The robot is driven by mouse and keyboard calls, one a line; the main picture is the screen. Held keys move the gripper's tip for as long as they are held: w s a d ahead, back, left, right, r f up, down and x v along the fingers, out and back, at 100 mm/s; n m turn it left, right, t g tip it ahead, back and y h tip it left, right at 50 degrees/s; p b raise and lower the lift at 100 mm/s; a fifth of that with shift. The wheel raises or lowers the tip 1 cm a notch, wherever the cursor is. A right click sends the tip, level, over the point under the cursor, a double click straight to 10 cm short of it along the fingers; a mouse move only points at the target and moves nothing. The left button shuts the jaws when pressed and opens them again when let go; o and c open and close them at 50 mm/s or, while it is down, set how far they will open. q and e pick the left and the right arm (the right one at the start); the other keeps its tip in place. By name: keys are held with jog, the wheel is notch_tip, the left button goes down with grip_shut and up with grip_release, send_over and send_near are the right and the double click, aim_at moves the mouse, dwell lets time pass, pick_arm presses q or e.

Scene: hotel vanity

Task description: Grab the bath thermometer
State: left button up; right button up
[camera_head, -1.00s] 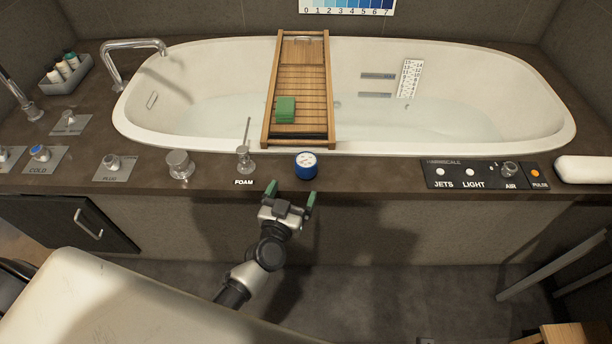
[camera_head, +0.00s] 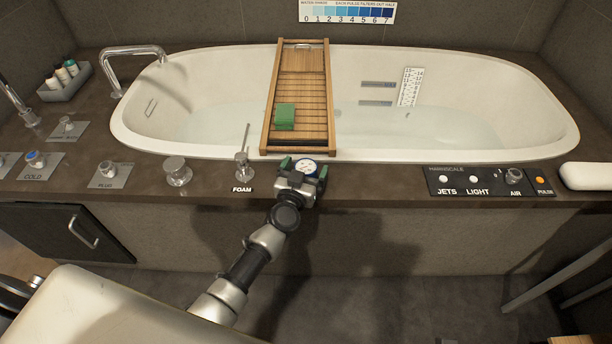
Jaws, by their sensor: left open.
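The bath thermometer (camera_head: 306,167) is a round blue body with a white dial on top. It stands on the dark tub ledge, just in front of the wooden bath tray. My left gripper (camera_head: 304,169) is open, with one green-tipped finger on each side of the thermometer. The gripper body hides the lower front of the thermometer, and I cannot tell whether the fingers touch it. My right gripper is not in view.
The foam lever (camera_head: 242,167) stands close to the left of the gripper. The jets and light panel (camera_head: 488,181) lies to the right, with bare ledge between.

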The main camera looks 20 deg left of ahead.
pick_arm(q)
jog(key=c, duration=1)
jog(key=shift+r, duration=0.1)
jog(key=shift+c, duration=0.2)
jog(key=shift+r, duration=0.1)
